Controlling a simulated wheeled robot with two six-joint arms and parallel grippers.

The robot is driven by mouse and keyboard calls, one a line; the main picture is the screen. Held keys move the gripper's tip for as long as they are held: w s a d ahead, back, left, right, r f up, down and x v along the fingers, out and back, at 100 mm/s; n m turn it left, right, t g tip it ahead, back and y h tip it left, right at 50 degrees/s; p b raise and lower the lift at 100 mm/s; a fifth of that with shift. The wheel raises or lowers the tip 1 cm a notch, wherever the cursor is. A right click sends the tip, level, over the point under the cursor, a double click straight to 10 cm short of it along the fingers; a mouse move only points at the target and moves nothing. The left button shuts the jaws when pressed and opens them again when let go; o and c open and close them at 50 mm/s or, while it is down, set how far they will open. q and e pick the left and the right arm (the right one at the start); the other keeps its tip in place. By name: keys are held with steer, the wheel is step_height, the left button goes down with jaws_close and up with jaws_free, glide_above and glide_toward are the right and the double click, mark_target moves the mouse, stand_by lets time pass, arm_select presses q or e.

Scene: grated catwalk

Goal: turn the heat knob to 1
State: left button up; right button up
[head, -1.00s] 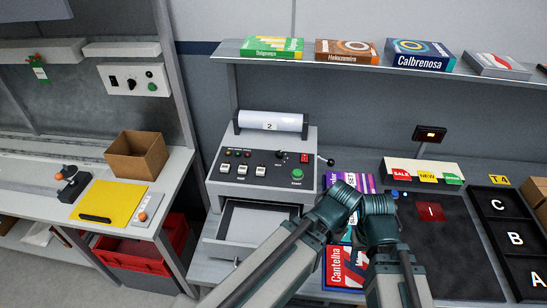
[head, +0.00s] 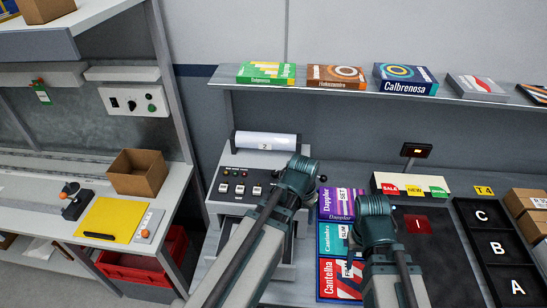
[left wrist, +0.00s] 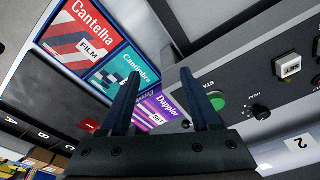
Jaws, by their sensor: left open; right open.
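The grey machine (head: 228,165) stands left of centre in the head view, and its dark control panel (head: 233,176) is partly covered by my left arm. The black heat knob (left wrist: 260,111) shows on the panel in the left wrist view, beside the green start button (left wrist: 217,100). Its setting is too small to read. My left gripper (left wrist: 163,98) is open and empty, with its fingers left of the button and knob in that view. In the head view my left gripper (head: 298,172) hides the knob. My right gripper (head: 373,215) is over the boxes, its fingers mostly hidden.
Purple, teal and red boxes (head: 341,205) lie right of the machine. A dark mat (head: 440,255) and lettered black tray (head: 497,247) are on the right. A shelf (head: 320,88) holds boxes above.

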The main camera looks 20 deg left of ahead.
arm_select(q)
steer(key=w+a+r+t+p, duration=0.2)
steer(key=w+a+r+p, duration=0.35)
steer(key=a+r, duration=0.25)
steer(key=n+t+p, duration=0.1)
steer(key=n+p, duration=0.1)
steer(key=p, duration=0.1)
glide_toward(274, 172)
arm_select(e)
step_height(274, 172, up, 11)
arm_select(q)
steer(key=b+x, duration=0.8)
steer(key=b, duration=0.5)
steer(key=shift+f, duration=0.1)
arm_select(e)
step_height(274, 172, down, 13)
arm_select(q)
jaws_close()
